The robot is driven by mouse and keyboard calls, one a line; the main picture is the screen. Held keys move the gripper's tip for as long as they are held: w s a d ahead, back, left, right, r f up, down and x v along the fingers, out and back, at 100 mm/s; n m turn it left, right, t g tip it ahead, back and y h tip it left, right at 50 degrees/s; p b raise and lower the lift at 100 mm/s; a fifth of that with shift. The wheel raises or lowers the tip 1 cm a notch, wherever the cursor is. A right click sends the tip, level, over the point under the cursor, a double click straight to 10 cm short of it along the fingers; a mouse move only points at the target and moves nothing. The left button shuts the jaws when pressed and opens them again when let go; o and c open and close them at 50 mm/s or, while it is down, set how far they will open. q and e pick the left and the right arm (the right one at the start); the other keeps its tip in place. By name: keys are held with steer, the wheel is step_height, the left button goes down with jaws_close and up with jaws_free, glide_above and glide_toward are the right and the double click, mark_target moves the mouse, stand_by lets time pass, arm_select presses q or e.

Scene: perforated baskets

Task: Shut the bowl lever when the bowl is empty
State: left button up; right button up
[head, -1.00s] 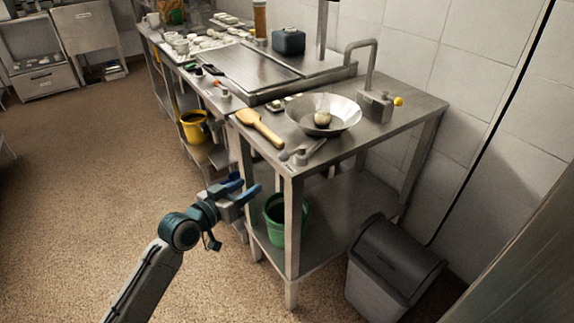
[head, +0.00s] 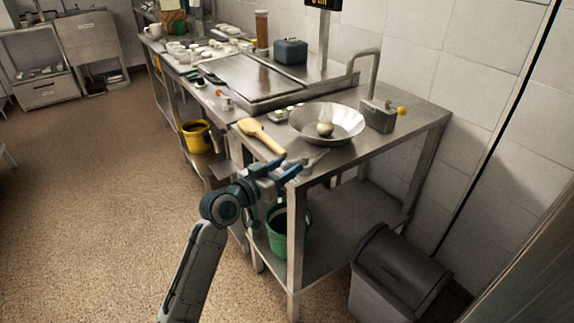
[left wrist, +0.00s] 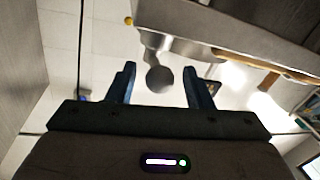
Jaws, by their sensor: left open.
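The wide metal bowl (head: 348,120) stands on the steel table (head: 408,118). A small round pale thing (head: 324,128) shows inside it. A grey lever (head: 316,158) lies at the table's front corner, partly hidden by my gripper. My left gripper (head: 286,168) is open and empty at that corner, beside the lever. In the left wrist view a round grey knob (left wrist: 159,79) on a short stem shows between the open fingers, apart from both; it seems to be the lever's end. My right gripper is not in view.
A grey box with a yellow knob (head: 401,111) stands right of the bowl. A wooden paddle (head: 262,136) lies left of it. A green bucket (head: 276,232) is on the lower shelf. A dark-lidded bin (head: 402,262) stands at right. Floor at left is clear.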

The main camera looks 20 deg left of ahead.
arm_select(q)
steer(key=shift+w+d, duration=0.25)
steer(key=shift+w, duration=0.15)
steer(key=shift+c, duration=0.3)
jaws_close()
